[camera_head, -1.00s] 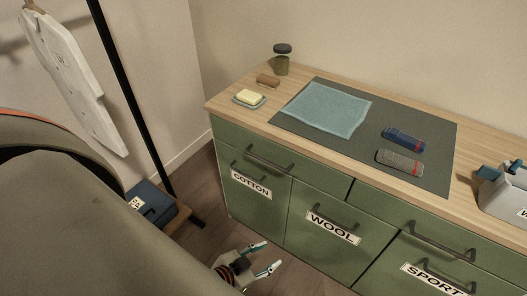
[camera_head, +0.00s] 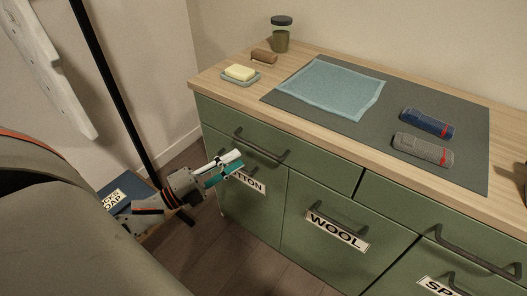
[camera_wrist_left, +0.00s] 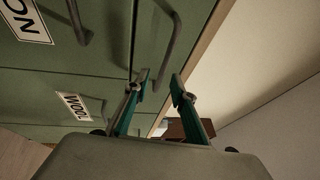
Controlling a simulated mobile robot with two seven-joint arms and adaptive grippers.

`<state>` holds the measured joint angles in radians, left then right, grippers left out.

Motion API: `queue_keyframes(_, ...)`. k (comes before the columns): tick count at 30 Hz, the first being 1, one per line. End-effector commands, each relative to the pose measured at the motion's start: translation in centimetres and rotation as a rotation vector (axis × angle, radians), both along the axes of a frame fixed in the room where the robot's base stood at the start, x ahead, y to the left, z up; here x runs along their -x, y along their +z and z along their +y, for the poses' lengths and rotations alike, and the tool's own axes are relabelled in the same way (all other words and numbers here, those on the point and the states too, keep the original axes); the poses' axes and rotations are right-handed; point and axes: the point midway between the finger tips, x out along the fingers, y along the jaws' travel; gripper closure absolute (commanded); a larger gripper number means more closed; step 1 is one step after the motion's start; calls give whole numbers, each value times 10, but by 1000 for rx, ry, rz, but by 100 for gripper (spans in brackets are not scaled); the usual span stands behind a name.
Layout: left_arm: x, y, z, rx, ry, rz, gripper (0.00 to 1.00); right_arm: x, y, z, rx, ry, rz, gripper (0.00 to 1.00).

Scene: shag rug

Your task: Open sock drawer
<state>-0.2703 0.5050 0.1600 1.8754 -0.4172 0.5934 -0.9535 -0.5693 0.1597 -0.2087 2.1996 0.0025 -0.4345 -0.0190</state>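The green cabinet has a top left drawer (camera_head: 222,122) with a dark bar handle (camera_head: 262,149); it looks closed. Below it are fronts labelled COTTON (camera_head: 250,184), partly hidden by my gripper, and WOOL (camera_head: 337,231). A third label, cut off at the lower right, reads SP (camera_head: 440,287). My left gripper (camera_head: 236,162) is in front of the cabinet, just left of and below the top drawer's handle. In the left wrist view its fingers (camera_wrist_left: 160,86) are apart, with a handle (camera_wrist_left: 176,35) just beyond the tips. It holds nothing. My right gripper is not in view.
On the wooden top are a soap dish (camera_head: 240,76), a brown block (camera_head: 264,56), a jar (camera_head: 281,38), a blue cloth (camera_head: 332,88) and two rolled socks, blue (camera_head: 427,123) and grey (camera_head: 422,150), on a dark mat (camera_head: 465,175). A black pole (camera_head: 112,80) stands at left.

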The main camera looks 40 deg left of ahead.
Motion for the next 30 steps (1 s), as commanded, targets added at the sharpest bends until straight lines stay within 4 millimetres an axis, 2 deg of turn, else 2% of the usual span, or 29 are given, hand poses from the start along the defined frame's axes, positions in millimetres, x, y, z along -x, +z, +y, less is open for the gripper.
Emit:
queue_keyframes(1,0,-3,2,-27,-10,-15,75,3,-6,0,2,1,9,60)
queue_keyframes(5,-8,6,1,-54,-18,-47,75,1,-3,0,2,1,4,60)
queue_keyframes(18,-63,18,-23,-52,-17,-47,75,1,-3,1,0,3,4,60)
queue_keyframes(23,-71,19,-27,-50,-17,-44,75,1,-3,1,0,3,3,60)
queue_keyframes(30,-73,19,-27,-50,-17,-42,75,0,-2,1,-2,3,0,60)
